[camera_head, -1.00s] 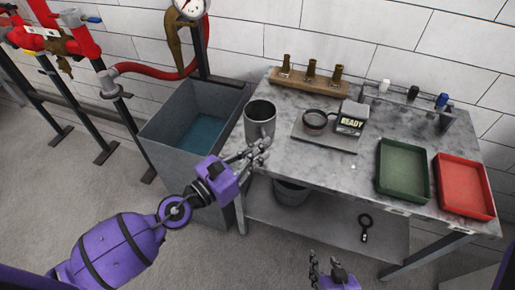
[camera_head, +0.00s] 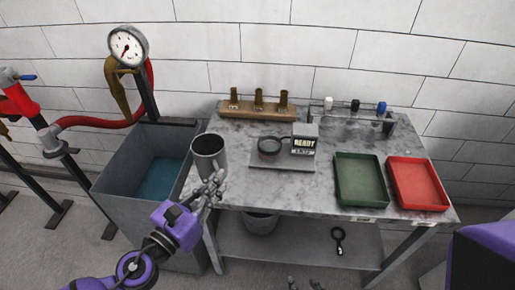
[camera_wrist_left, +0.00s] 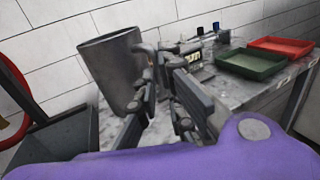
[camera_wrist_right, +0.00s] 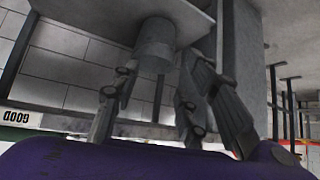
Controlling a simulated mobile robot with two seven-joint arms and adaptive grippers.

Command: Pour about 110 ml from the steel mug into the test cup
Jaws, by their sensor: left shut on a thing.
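The steel mug (camera_head: 208,158) is grey and stands upright at the left end of the bench. I cannot tell whether its base touches the bench top. My left gripper (camera_head: 214,186) is shut on the mug at its handle side; the mug also shows in the left wrist view (camera_wrist_left: 112,72), beyond the fingers (camera_wrist_left: 160,75). The mug's contents are not visible. A low, dark-rimmed cup (camera_head: 269,149), apparently the test cup, sits on a scale (camera_head: 270,164) whose display (camera_head: 304,145) reads READY. My right gripper (camera_wrist_right: 158,85) is open and empty, below the bench top.
A green tray (camera_head: 360,180) and a red tray (camera_head: 418,184) lie on the right of the bench. A wooden rack (camera_head: 257,110) with brass nozzles stands behind the scale. A grey tank (camera_head: 135,195) is left of the bench. A bucket (camera_head: 260,223) sits underneath.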

